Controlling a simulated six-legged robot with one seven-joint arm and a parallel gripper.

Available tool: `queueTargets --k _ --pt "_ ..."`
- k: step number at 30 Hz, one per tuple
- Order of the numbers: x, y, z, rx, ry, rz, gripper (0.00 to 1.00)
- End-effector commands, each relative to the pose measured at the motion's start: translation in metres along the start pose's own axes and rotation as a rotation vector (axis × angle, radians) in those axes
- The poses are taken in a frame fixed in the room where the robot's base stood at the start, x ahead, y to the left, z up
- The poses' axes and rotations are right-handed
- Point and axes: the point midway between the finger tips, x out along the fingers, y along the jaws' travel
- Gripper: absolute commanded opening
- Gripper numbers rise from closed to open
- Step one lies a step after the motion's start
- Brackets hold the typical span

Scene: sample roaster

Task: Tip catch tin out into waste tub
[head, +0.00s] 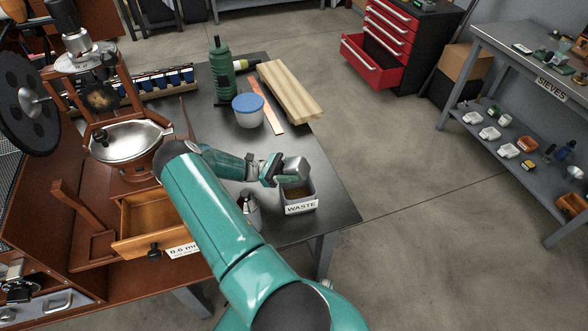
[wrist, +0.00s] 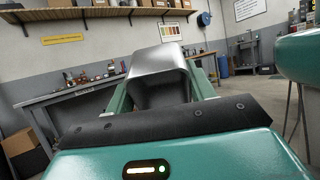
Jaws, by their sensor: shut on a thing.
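The catch tin (head: 295,168) is a small silvery metal box, held over the waste tub in the head view. It fills the middle of the wrist view (wrist: 158,66), between the two green fingers. My gripper (head: 283,181) is shut on the tin. The tin looks tilted over the tub; how far is hard to tell. The waste tub (head: 301,208) is a grey open box labelled WASTE near the table's right front edge. Brown matter (head: 297,192) shows inside it. The inside of the tin is not clearly visible.
A silvery metal vessel (head: 249,208) stands left of the tub, partly behind my arm. An open wooden drawer (head: 150,222) lies further left. Dark tabletop (head: 325,180) right of the tub is clear.

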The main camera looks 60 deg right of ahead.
Motion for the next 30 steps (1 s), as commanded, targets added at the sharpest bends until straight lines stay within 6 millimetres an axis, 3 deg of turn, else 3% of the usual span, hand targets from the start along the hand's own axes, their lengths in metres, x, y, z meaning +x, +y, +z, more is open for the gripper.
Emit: queueTargets --k 1,14,30 --pt "0.004 -0.009 -0.027 -0.054 0.003 0.004 0.23" --pt "0.004 -0.009 -0.027 -0.054 0.003 0.004 0.23" --pt "0.014 -0.009 0.001 -0.048 0.003 0.006 0.23"
